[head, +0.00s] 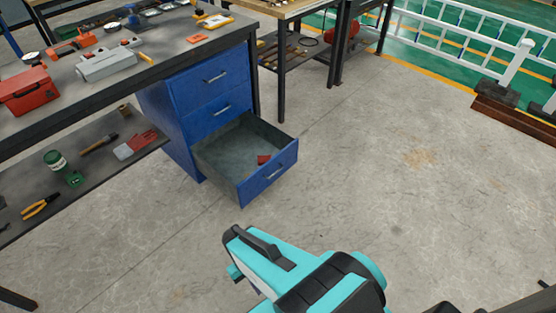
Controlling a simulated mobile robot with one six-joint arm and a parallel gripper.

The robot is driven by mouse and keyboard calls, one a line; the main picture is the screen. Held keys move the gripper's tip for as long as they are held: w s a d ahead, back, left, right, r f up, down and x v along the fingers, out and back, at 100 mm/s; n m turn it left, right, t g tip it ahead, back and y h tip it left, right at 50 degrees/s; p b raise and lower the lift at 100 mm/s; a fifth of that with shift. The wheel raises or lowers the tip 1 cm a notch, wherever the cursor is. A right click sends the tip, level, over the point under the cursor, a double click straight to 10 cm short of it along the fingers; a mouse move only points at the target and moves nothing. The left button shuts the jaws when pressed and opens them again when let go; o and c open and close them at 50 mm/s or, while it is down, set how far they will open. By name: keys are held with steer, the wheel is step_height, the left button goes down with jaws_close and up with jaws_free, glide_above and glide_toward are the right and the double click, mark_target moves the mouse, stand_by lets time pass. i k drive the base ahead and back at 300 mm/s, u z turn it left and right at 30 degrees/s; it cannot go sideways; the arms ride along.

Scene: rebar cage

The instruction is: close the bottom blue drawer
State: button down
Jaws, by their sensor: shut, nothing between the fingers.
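The bottom blue drawer (268,183) is pulled well out of the blue cabinet (163,110) under the workbench. Its grey inside shows, with a small red item lying on its floor. Its front has a pale handle (277,172). The two drawers above it, the middle one (217,113) and the top one (212,77), are shut. My gripper (233,252), teal and black, is at the bottom centre of the head view, in front of the drawer and lower in the picture. It is shut and empty, apart from the drawer.
The workbench (150,72) holds a red toolbox (28,90), a grey case (108,63) and other tools. A lower shelf (92,175) at left holds a green can, pliers and gloves. A second table stands behind. The concrete floor right of the drawer is clear.

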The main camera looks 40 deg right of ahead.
mark_target(231, 152)
steer(key=u, duration=0.2)
steer(key=i, duration=1.05)
steer(key=z, duration=0.35)
